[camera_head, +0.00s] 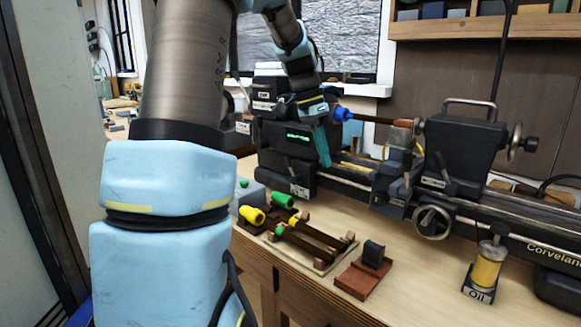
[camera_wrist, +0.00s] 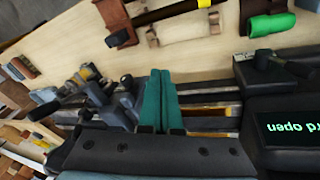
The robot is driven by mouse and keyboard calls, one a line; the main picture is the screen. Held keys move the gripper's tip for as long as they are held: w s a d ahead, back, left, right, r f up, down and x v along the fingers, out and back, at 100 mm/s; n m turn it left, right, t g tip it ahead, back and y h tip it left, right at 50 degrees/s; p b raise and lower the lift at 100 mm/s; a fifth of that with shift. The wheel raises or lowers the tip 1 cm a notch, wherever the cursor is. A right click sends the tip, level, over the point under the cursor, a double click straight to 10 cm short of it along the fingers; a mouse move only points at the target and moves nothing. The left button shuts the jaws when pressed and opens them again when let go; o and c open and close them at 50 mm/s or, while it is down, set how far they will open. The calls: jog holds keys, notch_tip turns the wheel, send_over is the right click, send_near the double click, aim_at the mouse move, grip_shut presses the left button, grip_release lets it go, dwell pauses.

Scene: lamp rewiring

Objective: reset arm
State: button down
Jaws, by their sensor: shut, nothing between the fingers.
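My gripper (camera_head: 322,146) is in front of the lathe's headstock (camera_head: 285,150), at the end of my blue and grey arm. In the wrist view its two teal fingers (camera_wrist: 160,100) lie together, shut and empty, above the lathe bed. A rod with a blue end (camera_head: 342,114) shows in the lathe just right of my gripper. The lathe's small screen (camera_wrist: 289,131) shows lettering upside down in the wrist view, of which "open" can be read.
A red-brown block with a dark piece (camera_head: 372,254) and an oil can (camera_head: 487,268) stand to the right. The tailstock (camera_head: 462,140) is right of my gripper.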

jog(key=s+a+f+n+t+y, duration=0.2)
jog(key=s+a+f+n+y, duration=0.1)
jog(key=s+a+f+n, duration=0.9)
jog(key=s+a, duration=0.2)
jog(key=s, duration=0.1)
jog(key=shift+s+a+f+t, duration=0.35)
jog(key=shift+a+t, duration=0.05)
